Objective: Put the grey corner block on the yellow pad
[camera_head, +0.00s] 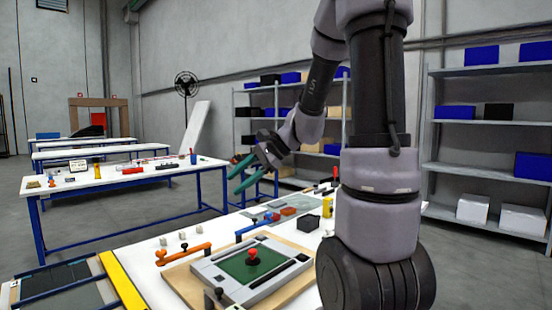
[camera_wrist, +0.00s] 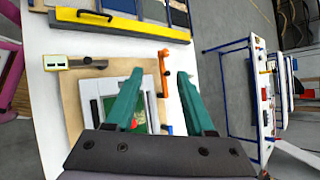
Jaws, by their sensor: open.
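My gripper (camera_head: 236,174) is open and empty, held high above the back edge of the near table, its teal fingers pointing left. In the wrist view my gripper (camera_wrist: 160,74) has its two teal fingers well apart with nothing between them. Several small pale grey blocks, one of them a grey block (camera_head: 183,236), stand on the white tabletop behind the orange handle; I cannot tell which is the corner block. A long yellow strip (camera_head: 122,282) lies at the table's left, and the yellow strip also shows in the wrist view (camera_wrist: 120,24). No separate yellow pad is clear.
A wooden board holds a grey frame (camera_head: 218,272) with a green panel and red knob (camera_head: 253,254). An orange handle (camera_head: 184,253), a dark box (camera_head: 310,222) and a yellow object (camera_head: 327,207) stand nearby. White tabletop (camera_head: 150,258) is bare around the blocks.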

